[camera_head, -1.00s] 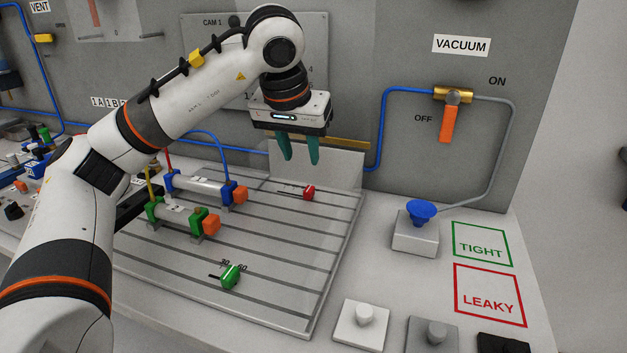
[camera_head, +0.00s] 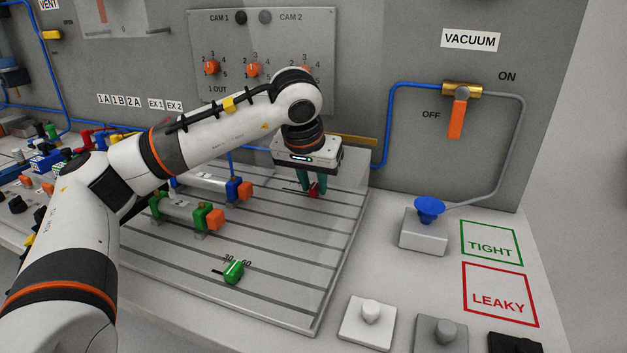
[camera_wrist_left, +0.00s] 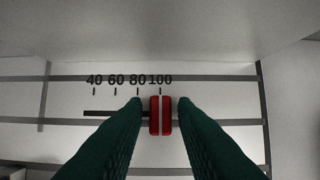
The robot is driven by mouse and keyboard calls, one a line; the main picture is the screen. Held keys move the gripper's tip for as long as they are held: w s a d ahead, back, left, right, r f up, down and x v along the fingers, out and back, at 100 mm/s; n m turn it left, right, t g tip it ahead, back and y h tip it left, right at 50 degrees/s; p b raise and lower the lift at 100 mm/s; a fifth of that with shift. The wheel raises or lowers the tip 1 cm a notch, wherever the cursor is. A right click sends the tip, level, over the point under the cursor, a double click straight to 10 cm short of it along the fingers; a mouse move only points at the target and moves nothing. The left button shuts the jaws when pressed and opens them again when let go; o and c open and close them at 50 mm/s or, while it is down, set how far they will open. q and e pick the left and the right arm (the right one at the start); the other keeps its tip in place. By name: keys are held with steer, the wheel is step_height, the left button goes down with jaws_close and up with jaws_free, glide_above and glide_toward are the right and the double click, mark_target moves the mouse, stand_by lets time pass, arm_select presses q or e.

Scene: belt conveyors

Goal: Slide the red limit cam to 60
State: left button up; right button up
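The red limit cam (camera_wrist_left: 160,115) sits on a slotted plate (camera_head: 290,295). In the left wrist view it stands at the right end of a dark slot (camera_wrist_left: 112,114), below the 100 mark of a scale (camera_wrist_left: 129,80) that reads 40, 60, 80, 100. My left gripper (camera_wrist_left: 160,102) points down with its green fingers open on either side of the cam. In the head view the cam (camera_head: 314,190) is partly hidden between the fingers. My right gripper is not in view.
A green cam (camera_head: 233,271) sits nearer on the same plate by a 30 to 60 scale. Two cylinders with blue (camera_head: 232,189) and green (camera_head: 201,215) end caps lie left of my gripper. A blue suction cup (camera_head: 429,208) stands on a block to the right.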

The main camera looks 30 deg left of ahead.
mark_target(297, 189)
arm_select(q)
jaws_close()
steer(key=shift+s+a, duration=0.25)
steer(key=shift+a, duration=0.7)
steer(key=shift+s+a, duration=0.2)
steer(key=shift+a, duration=0.95)
steer(key=shift+d, duration=0.1)
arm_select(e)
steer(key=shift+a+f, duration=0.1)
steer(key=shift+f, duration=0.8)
arm_select(q)
steer(key=shift+o, duration=1.6)
jaws_free()
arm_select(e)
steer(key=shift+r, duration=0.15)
